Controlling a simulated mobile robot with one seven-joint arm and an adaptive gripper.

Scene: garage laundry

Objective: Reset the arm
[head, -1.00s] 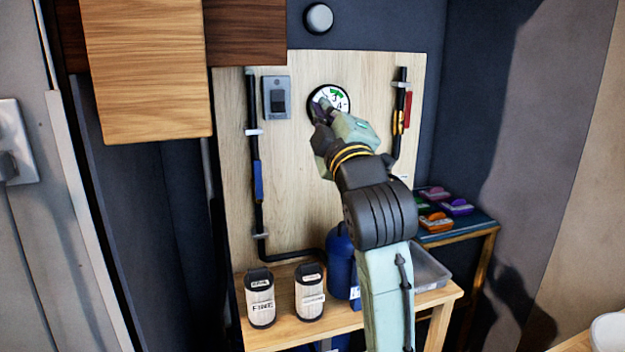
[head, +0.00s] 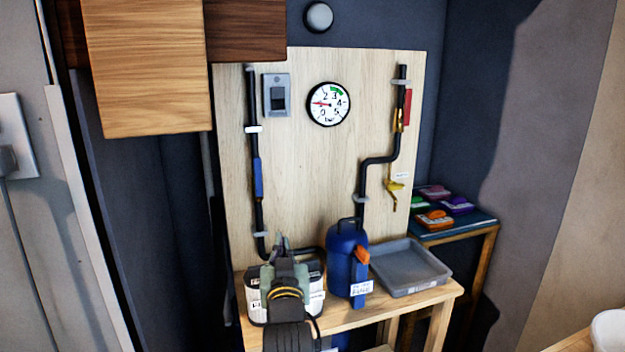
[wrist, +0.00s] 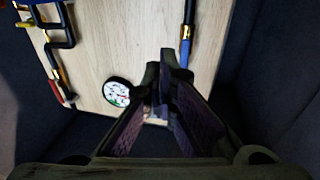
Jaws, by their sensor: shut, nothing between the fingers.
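The gripper points up and toward the wooden back panel (head: 300,160). The rest of my arm runs down out of the bottom of the head view.
A round gauge (head: 328,104), a grey switch (head: 276,95) and black pipes (head: 258,215) are on the panel. A blue bottle (head: 348,262) and a grey tray (head: 410,268) stand on the bench (head: 425,298) to the right. Coloured packs (head: 436,219) lie on a side table. A wooden cabinet (head: 150,70) hangs at upper left.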

